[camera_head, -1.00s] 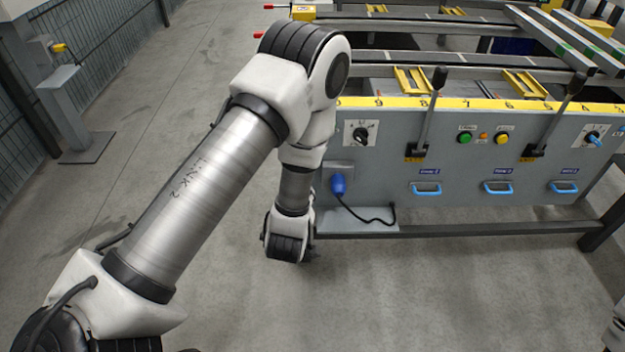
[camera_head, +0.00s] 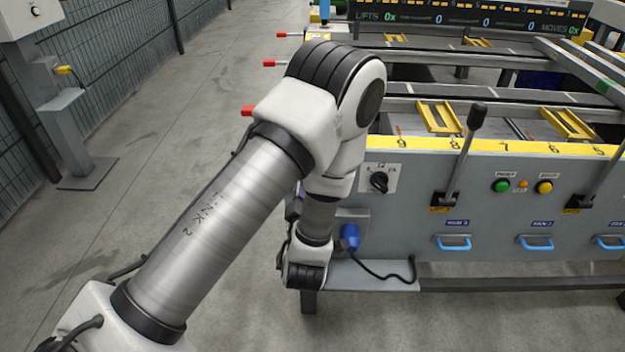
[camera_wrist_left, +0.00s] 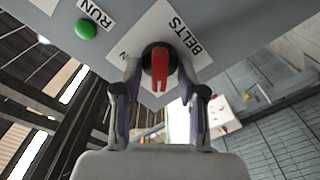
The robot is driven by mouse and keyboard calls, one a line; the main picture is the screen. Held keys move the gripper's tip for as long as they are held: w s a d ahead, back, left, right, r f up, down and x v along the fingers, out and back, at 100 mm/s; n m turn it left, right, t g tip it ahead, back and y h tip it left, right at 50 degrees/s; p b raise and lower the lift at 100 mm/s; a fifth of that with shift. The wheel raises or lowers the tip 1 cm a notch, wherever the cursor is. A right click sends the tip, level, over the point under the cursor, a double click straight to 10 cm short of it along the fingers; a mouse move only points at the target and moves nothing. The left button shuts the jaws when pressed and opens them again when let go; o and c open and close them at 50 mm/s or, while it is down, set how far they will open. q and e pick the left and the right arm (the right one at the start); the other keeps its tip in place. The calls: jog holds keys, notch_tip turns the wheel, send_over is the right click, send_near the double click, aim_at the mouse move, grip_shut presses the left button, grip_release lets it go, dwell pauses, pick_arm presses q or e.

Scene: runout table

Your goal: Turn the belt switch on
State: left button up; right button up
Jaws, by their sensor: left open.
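The belt switch (camera_wrist_left: 158,68) shows in the left wrist view as a round black base with a red handle. It sits on a white plate lettered BELTS (camera_wrist_left: 186,38) on a grey panel. My left gripper (camera_wrist_left: 160,82) is open, its two fingers on either side of the switch; I cannot tell whether they touch it. The red handle points down the picture, towards the palm. In the head view my left arm hides most of the gripper, and the switch is not visible. My right gripper is not in view.
A green RUN button (camera_wrist_left: 86,29) is beside the switch plate. The console front (camera_head: 400,225) carries a black rotary knob (camera_head: 379,182), a blue plug (camera_head: 350,236), tall levers (camera_head: 462,150) and blue handles (camera_head: 453,243). Open floor lies left of the table.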

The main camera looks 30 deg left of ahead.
pick_arm(q)
jog(key=shift+s, duration=0.1)
grip_shut()
jog(key=shift+r+m, duration=0.1)
jog(key=shift+m, duration=0.3)
jog(key=shift+w+d+m+p, duration=0.15)
jog(key=shift+m+p, duration=1.35)
jog(key=shift+m, duration=2.8)
jog(key=shift+w+d+m+p, duration=0.15)
jog(key=shift+m+p, duration=1.35)
jog(key=shift+m, duration=2.8)
jog(key=shift+s, duration=0.15)
